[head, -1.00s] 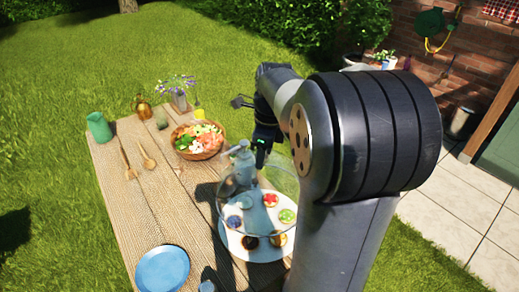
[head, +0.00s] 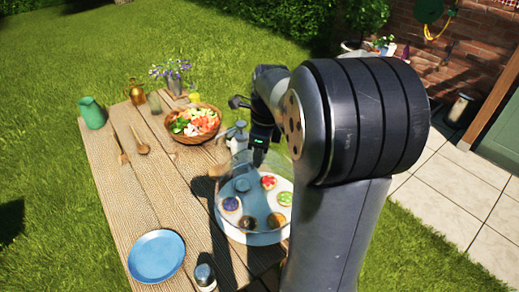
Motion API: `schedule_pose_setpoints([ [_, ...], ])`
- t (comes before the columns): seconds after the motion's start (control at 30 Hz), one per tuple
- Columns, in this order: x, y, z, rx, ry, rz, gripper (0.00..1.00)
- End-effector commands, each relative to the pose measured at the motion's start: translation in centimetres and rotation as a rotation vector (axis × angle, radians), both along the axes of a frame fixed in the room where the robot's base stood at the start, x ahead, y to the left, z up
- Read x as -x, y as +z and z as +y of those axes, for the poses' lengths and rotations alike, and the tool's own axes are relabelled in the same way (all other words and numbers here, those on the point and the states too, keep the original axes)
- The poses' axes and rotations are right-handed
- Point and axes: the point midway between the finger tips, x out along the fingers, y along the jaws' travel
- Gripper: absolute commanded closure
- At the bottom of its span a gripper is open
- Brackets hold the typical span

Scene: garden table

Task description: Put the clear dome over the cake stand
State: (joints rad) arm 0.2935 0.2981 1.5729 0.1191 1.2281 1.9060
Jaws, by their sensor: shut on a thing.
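The clear dome (head: 226,178) is see-through and hangs from my gripper (head: 258,157), which is shut at its top. The dome covers the cakes in this view. The white cake stand (head: 236,235) is under it on the right side of the table and bears several small cakes with red, green, dark and brown tops. The dome's lower rim looks close to the stand's edge. I cannot tell whether they touch. My arm hides part of the stand's right side, and the fingertips are too small to see clearly.
A wooden bowl of salad (head: 205,137) stands behind the stand, with a grey bottle-like thing (head: 238,130) close to the dome. A blue plate (head: 156,257) and a dark-capped jar (head: 205,277) are at the front. Wooden spoons (head: 141,147) and a green jug (head: 92,113) are left.

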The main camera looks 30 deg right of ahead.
Motion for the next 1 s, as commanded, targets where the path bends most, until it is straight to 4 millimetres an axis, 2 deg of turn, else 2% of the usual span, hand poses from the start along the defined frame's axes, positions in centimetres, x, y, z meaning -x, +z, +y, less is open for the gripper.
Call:
schedule_pose_setpoints([
  [0.2, 0.0, -1.9, 0.0, 0.0, 0.0, 0.0, 1.0],
  [0.5, 0.0, -3.8, 0.0, 0.0, 0.0, -0.001, 1.0],
  [1.0, 0.0, -4.3, 0.0, 0.0, 0.0, -0.001, 1.0],
])
